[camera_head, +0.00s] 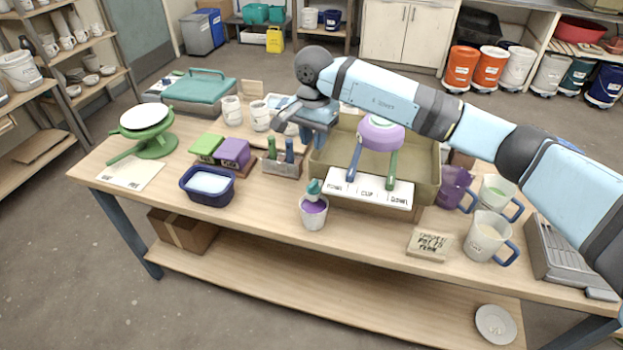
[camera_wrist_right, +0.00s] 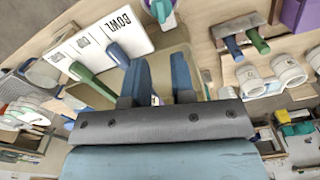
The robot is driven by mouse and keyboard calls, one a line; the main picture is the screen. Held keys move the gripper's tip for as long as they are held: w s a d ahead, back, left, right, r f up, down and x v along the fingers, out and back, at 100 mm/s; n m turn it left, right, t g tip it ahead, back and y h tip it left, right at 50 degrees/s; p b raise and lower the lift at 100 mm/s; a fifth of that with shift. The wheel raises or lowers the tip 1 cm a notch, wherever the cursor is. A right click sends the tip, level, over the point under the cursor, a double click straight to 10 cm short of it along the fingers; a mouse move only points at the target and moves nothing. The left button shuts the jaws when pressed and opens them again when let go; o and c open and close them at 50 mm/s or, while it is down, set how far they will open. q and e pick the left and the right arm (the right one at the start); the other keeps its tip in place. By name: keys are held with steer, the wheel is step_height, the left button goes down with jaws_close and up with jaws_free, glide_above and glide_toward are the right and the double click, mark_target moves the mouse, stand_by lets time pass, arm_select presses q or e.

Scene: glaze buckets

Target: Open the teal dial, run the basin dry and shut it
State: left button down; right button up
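The tan basin (camera_head: 428,165) stands on the workbench, with a white label plate (camera_head: 385,190) and blue and green levers at its front. The teal dial (camera_head: 314,187) shows at its front left corner, above a white cup (camera_head: 313,215) with purple inside. It also shows at the top of the right wrist view (camera_wrist_right: 162,10). My right gripper (camera_head: 298,118) is above the bench at the basin's back left, apart from the dial. In the right wrist view its two blue fingers (camera_wrist_right: 160,75) are spread with nothing between them. The basin's liquid level is hidden. My left gripper is not in view.
A purple bowl (camera_head: 380,133) sits at the basin. A tool holder (camera_head: 283,163) and blue tub (camera_head: 208,185) stand left of the dial. Mugs (camera_head: 488,235) and a small sign (camera_head: 430,244) stand to the right. The front left bench top has free room.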

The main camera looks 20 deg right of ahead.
mark_target(312, 184)
step_height(312, 184, down, 13)
steer(key=shift+a+f+p, duration=0.1)
steer(key=shift+p, duration=0.85)
steer(key=shift+f, duration=0.3)
jaws_close()
